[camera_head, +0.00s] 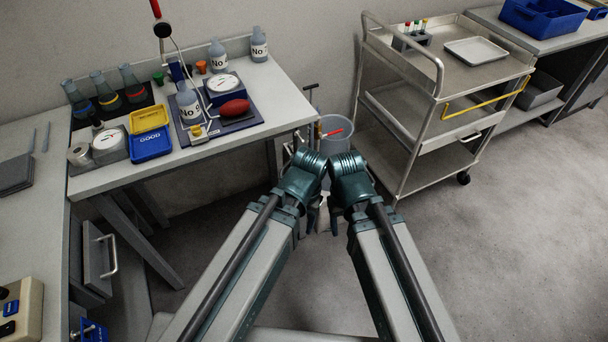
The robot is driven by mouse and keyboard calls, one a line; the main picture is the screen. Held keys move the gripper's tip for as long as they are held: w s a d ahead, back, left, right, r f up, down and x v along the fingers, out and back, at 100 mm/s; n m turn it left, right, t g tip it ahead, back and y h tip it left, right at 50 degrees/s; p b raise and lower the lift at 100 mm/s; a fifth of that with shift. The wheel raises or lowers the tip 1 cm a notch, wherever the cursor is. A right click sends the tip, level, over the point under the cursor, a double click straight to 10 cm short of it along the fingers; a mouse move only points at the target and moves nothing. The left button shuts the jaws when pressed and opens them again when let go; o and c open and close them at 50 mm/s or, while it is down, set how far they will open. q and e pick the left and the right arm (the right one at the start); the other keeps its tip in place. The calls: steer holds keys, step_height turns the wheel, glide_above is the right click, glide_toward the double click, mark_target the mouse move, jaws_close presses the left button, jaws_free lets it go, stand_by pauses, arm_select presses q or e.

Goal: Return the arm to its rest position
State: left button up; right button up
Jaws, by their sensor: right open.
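My two arms come in from the bottom edge and run up to the middle of the view, side by side and close together at their teal joints. My right gripper (333,218) shows only as small dark parts below the right arm's joint. It is open, and I see nothing held in it. My left gripper is mostly hidden behind the left arm's joint, and its jaws cannot be made out. Both arms are over the floor, in the gap between the bench (215,158) and the steel cart (487,75), and appear clear of both.
The bench carries flasks, a blue tray (150,147), a yellow tray (149,118), bottles and a red bulb (234,108). A grey bucket (336,125) stands beyond my arms. A white tray (475,51) lies on the cart. The floor at right is free.

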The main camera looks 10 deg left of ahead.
step_height(320, 180, up, 11)
steer(key=p, duration=1.1)
steer(key=shift+r, duration=0.15)
